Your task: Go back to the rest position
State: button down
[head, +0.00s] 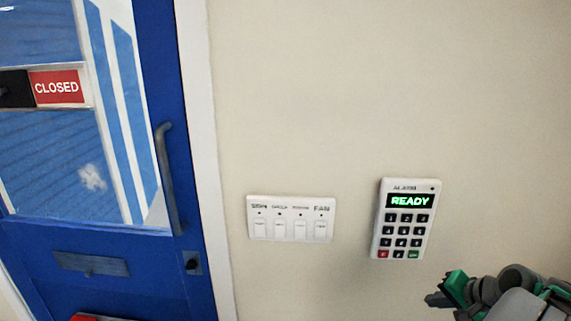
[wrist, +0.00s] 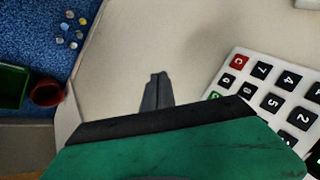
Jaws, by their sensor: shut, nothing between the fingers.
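My gripper (head: 440,299) is at the lower right of the head view, below and right of the alarm keypad (head: 405,219). Its fingers are shut with nothing between them, and its fingertips (wrist: 157,92) also show in the wrist view. The white keypad is on the wall, and its green display reads READY. Part of the keypad (wrist: 268,104) shows at the right of the wrist view, beside the fingers. I cannot tell from these views whether the fingers touch the wall.
A white panel of several switches (head: 291,219) is on the wall left of the keypad. A blue door (head: 160,270) with a grey handle (head: 167,180) and a red CLOSED sign (head: 57,87) is at the left. The wrist view shows a green container (wrist: 12,85) and a red round object (wrist: 46,93).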

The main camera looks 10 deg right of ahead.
jog(key=s+a+f+n+g, duration=0.1)
jog(key=s+a+f+g, duration=0.2)
jog(key=s, duration=0.4)
jog(key=s+a+f+g, duration=0.3)
jog(key=s+f, duration=0.1)
jog(key=s, duration=0.2)
jog(key=w+a+r+n+t, duration=0.1)
jog(key=w+a+r+n, duration=0.2)
jog(key=a, duration=0.5)
jog(key=w+a+r+n+t, duration=0.1)
jog(key=w+a+r+n, duration=0.2)
jog(key=a, duration=0.6)
jog(key=w+a+r+n+h, duration=0.1)
jog(key=w+a+r+n, duration=0.2)
jog(key=a, duration=0.5)
notch_tip(320, 180, up, 2)
jog(key=shift+a+r+n+t, duration=0.15)
jog(key=shift+a+n+t, duration=0.25)
jog(key=shift+n, duration=0.3)
dwell(1.7)
